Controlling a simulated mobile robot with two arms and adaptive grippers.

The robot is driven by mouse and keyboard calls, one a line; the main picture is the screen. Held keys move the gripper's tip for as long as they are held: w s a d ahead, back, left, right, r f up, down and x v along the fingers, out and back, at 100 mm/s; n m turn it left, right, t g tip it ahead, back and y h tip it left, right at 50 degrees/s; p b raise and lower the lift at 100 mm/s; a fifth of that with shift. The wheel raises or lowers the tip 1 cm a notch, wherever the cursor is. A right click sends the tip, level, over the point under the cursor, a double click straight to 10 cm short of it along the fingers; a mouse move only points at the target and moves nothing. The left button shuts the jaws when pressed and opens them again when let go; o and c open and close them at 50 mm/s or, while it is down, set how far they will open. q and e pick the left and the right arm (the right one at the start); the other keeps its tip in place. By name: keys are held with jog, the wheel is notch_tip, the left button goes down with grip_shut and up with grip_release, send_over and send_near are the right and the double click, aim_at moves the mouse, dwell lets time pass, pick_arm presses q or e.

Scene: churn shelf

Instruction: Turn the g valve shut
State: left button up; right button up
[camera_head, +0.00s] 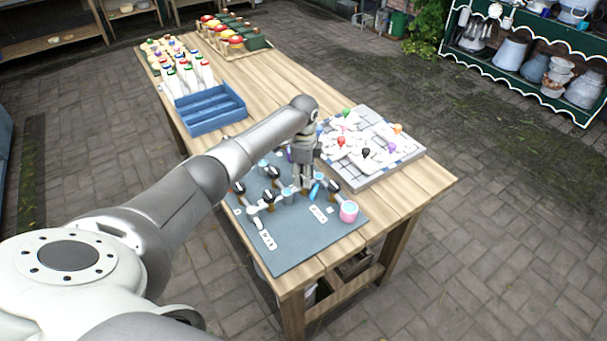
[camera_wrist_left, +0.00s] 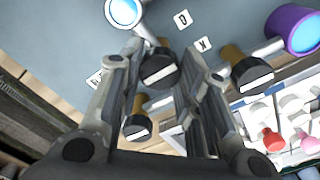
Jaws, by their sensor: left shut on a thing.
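In the head view a grey-blue board (camera_head: 290,249) on the table carries several valves with black handles, such as one handle (camera_head: 238,188) at the left and one (camera_head: 333,187) at the right. My left gripper (camera_head: 303,183) points down over the board's far part. In the left wrist view its fingers (camera_wrist_left: 168,85) are shut on a black valve handle (camera_wrist_left: 158,71) with a white stripe. Two other black handles show beside the fingers, one right (camera_wrist_left: 250,74) and one below (camera_wrist_left: 138,129). Small letter tags are visible, but I cannot tell which one belongs to the held valve.
A grey tiled tray (camera_head: 376,175) with white pieces and coloured knobs lies close at the right. A blue crate (camera_head: 212,123) and several bottles stand further back on the wooden table (camera_head: 425,192).

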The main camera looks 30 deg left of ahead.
pick_arm(q)
jog(key=shift+w, duration=0.1)
dwell(0.3)
jog(key=o, duration=1.1)
jog(key=shift+c, duration=0.2)
notch_tip(320, 180, up, 12)
